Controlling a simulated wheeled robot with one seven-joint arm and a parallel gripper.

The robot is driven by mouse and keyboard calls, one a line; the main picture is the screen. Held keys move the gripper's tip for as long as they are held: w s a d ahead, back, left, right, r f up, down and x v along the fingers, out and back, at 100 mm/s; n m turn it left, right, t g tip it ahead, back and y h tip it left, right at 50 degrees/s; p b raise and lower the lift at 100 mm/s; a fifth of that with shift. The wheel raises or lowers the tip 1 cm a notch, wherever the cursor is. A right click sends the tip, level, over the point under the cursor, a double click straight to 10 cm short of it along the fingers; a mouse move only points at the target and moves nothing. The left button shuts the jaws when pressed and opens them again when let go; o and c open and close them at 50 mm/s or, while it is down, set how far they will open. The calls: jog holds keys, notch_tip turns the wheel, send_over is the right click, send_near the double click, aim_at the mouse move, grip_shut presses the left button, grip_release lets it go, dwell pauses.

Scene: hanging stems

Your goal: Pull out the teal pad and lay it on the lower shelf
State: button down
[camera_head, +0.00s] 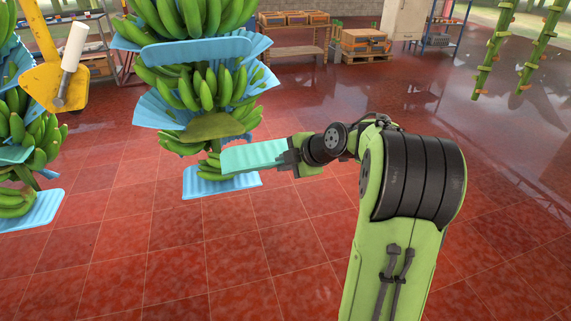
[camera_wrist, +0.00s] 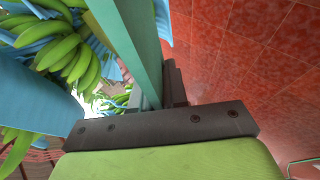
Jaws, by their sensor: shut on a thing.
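The teal pad (camera_head: 255,156) is in my gripper (camera_head: 290,157), which is shut on its right end in the head view. The pad points left, with its far end in front of the lowest bananas of the hanging stem (camera_head: 213,90). I cannot tell whether that end touches the bunch. In the wrist view the pad (camera_wrist: 128,40) runs up from the jaws (camera_wrist: 160,105), seen nearly edge-on, beside green bananas. The lower shelf is not clearly identifiable; a wooden table (camera_head: 293,49) with a lower level stands at the back.
Blue pads (camera_head: 222,183) sit between the hands of the stem, one at its bottom. Another stem (camera_head: 28,150) hangs at the left, near a yellow part (camera_head: 50,84). Bare stems (camera_head: 494,50) hang at upper right. Red tiled floor (camera_head: 270,260) is clear in front.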

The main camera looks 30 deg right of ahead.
jog(key=s+a, duration=0.2)
jog(key=s, duration=0.6)
jog(key=s+a+b, duration=0.1)
jog(key=s+a, duration=0.1)
jog(key=s, duration=0.6)
jog(key=shift+s+a, duration=0.15)
jog(key=shift+a, duration=0.15)
jog(key=w+a+f, duration=0.6)
jog(key=w+f, duration=0.2)
jog(key=f, duration=0.2)
jog(key=w+a+f, duration=0.7)
jog(key=f, duration=0.2)
jog(key=s+r+p, duration=0.3)
jog(key=r+p, duration=1.4)
jog(key=r, duration=0.9)
jog(key=shift+s+d, duration=0.15)
